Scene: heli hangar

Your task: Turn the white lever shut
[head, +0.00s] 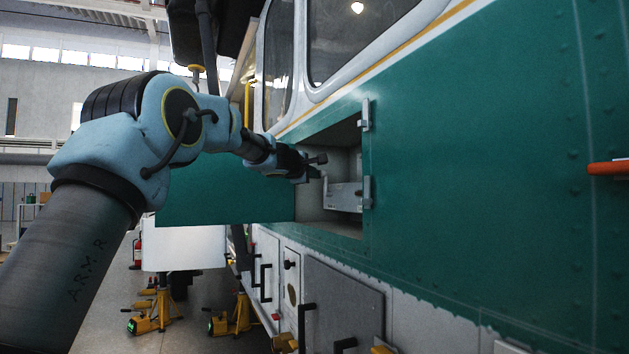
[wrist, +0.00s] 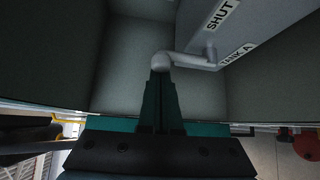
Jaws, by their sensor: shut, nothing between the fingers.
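The white lever (wrist: 190,60) shows in the wrist view as a pale bent rod with a rounded end, joined at its right to a grey box (wrist: 240,32). The box carries the labels "SHUT" (wrist: 222,14) and "TANK A" (wrist: 238,54). My gripper (wrist: 160,76) is shut and empty, its fingertips right at the lever's rounded end. I cannot tell whether they touch it. In the head view my gripper (head: 322,166) reaches into the open recess in the green side panel, by the grey box (head: 343,196). The lever is hard to make out there.
The recess (head: 345,228) has close walls and a rim around my gripper. An open green door (head: 225,190) stands out to its left. Dark handles (head: 307,320) project from panels below. An orange handle (head: 607,168) is at the far right.

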